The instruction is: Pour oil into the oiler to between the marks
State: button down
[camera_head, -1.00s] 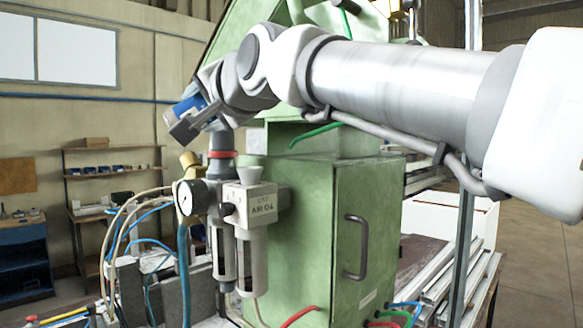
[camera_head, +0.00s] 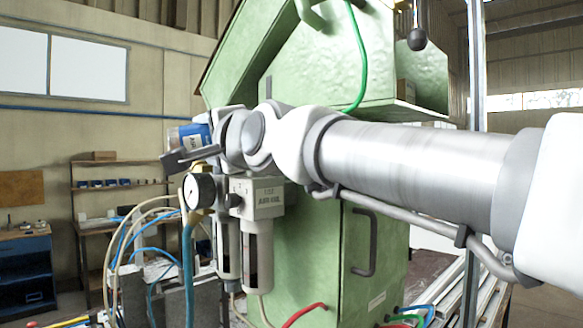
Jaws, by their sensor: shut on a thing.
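The oiler (camera_head: 260,263) is the right-hand unit of the pair on the green machine. It has a light grey block marked with what looks like "AIR OIL" and a bowl with a dark sight strip. Its oil level and marks are too small to read. My gripper (camera_head: 190,158) is at the left end of my arm, just above the pressure gauge. My wrist covers the top of the oiler.
The round pressure gauge (camera_head: 200,191) sits close under my gripper, beside the left-hand unit (camera_head: 228,247). Hoses (camera_head: 187,265) run down at the left. The green cabinet (camera_head: 325,255) with a dark handle stands close at the right. Shelves (camera_head: 120,185) are further back.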

jog(key=shift+f+m+t+b, duration=0.15)
jog(key=shift+m+t+b, duration=0.15)
jog(key=shift+m+b, duration=0.75)
dwell(0.4)
jog(key=shift+s+a, duration=0.1)
jog(key=shift+a, duration=0.15)
dwell(0.6)
jog(key=shift+r+m+b, duration=0.3)
jog(key=shift+m, duration=0.05)
dwell(2.6)
jog(key=shift+s+a+f+n+p, duration=0.1)
jog(key=shift+f+n+p, duration=0.05)
jog(key=shift+n+p, duration=0.3)
jog(key=shift+r+n+p, duration=0.45)
jog(key=shift+n+p, duration=0.2)
jog(key=shift+p, duration=0.4)
jog(key=shift+f, duration=0.4)
